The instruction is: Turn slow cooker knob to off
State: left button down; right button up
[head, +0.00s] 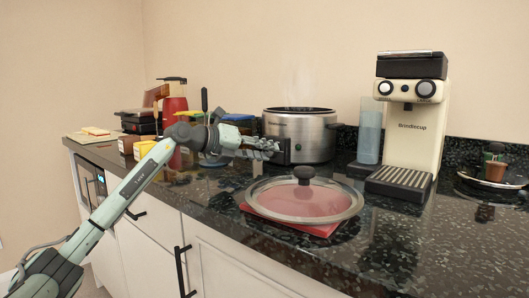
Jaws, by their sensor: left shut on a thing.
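The slow cooker (309,137) is a round silver pot with a black rim, standing on the dark speckled counter. Its lid is off and faint steam rises from it. A black control panel (284,150) is on its front left side. My left gripper (275,148) reaches in from the left and its fingertips are at this panel, shut on the knob there. The fingers hide the knob, so its setting cannot be read. My right gripper is not in view.
A glass lid (325,203) with a black handle lies on a red mat (322,231) in front of the cooker. A cream coffee machine (418,133) and a blue cup stack (369,137) stand to the right. A red dispenser (174,107) stands behind my left arm.

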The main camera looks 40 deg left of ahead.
pick_arm(q)
jog(key=shift+n+h, duration=0.7)
jog(key=shift+n, duration=0.4)
jog(key=c, duration=1.2)
grip_release()
jog(key=shift+a, duration=0.1)
jog(key=v, duration=1.2)
jog(key=shift+s+f, duration=0.1)
jog(key=shift+f, duration=0.15)
